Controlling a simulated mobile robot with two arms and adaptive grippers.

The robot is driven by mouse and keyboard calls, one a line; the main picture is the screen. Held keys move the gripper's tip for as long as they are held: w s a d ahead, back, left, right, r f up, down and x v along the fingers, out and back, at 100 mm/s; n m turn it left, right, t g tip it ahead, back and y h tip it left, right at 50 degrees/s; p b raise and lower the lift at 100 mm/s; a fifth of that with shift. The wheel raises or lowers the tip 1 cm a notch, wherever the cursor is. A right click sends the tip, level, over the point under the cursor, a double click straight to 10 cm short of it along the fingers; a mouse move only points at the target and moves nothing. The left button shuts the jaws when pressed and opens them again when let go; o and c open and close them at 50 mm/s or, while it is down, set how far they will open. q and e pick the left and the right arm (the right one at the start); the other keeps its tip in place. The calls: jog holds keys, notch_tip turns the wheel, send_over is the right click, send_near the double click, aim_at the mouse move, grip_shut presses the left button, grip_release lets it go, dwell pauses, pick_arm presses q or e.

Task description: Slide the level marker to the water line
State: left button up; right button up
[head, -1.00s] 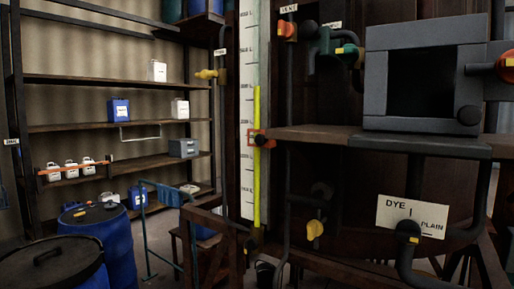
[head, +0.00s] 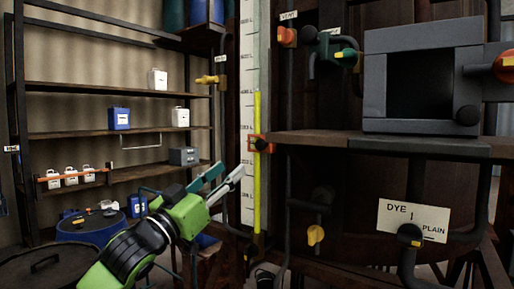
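The level marker (head: 257,144) is an orange-red slider with a dark knob on the tall white scale (head: 247,60) in the head view. A yellow liquid column (head: 257,110) stands in the gauge beside the scale. Its top, the water line, is well above the marker. My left gripper (head: 232,170) is left of and a little below the marker, apart from it. Its two fingers are spread with nothing between them and point up and right. My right gripper is not in view.
A wooden shelf (head: 310,137) with a grey box-shaped unit (head: 378,75) juts out right of the gauge. A yellow-handled valve (head: 207,80) sits left of the scale. A blue barrel (head: 90,232) stands at lower left. Storage shelves (head: 75,88) are behind.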

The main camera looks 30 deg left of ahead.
aim_at(259, 145)
pick_arm(q)
jog(key=p+x, duration=0.6)
jog(key=x, duration=0.6)
jog(key=shift+w+a+p, duration=0.15)
jog(key=shift+w+p, duration=0.15)
jog(key=shift+w, duration=0.05)
jog(key=shift+w+r, duration=0.1)
jog(key=shift+w, duration=0.4)
grip_shut()
